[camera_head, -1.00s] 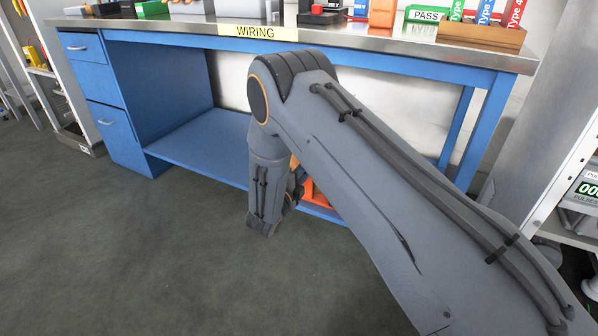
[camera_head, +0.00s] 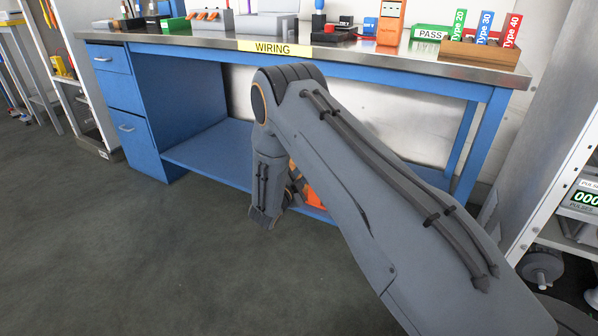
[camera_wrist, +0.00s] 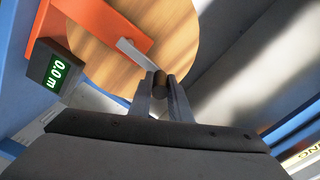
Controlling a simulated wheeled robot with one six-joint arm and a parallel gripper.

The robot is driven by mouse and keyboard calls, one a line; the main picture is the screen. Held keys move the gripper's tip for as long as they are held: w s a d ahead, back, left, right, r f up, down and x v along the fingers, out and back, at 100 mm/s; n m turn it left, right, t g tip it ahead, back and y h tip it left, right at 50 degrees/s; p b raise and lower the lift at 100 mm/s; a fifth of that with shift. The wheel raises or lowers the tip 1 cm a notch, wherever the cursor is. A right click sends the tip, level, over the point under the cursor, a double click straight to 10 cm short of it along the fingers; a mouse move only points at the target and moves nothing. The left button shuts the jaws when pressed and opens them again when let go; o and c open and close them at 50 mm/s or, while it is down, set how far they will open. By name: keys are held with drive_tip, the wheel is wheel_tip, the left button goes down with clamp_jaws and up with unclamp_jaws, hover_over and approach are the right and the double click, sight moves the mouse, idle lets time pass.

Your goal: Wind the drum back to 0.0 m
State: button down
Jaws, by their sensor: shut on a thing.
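The drum (camera_wrist: 182,30) shows in the wrist view as a round wooden disc with an orange frame (camera_wrist: 108,22) beside it. A grey crank arm (camera_wrist: 134,55) ends in a dark crank handle (camera_wrist: 160,79). My gripper (camera_wrist: 161,83) is shut on this handle, one finger on each side. In the head view my arm hides most of the drum unit; only a bit of the orange frame (camera_head: 314,196) shows, on the lower shelf. My gripper is hidden there.
The drum unit stands under a blue workbench (camera_head: 385,66) labelled WIRING (camera_head: 275,48). The bench top holds several items, including a PASS box (camera_head: 430,37) and a wooden holder (camera_head: 480,50). A white rack (camera_head: 540,225) stands at right. The floor at left is clear.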

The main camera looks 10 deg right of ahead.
drive_tip(key=c, duration=1.6)
unclamp_jaws()
drive_tip(key=shift+c, duration=0.2)
drive_tip(key=p+v, duration=0.2)
drive_tip(key=v, duration=0.5)
drive_tip(key=shift+s+a, duration=0.25)
drive_tip(key=shift+s, duration=0.1)
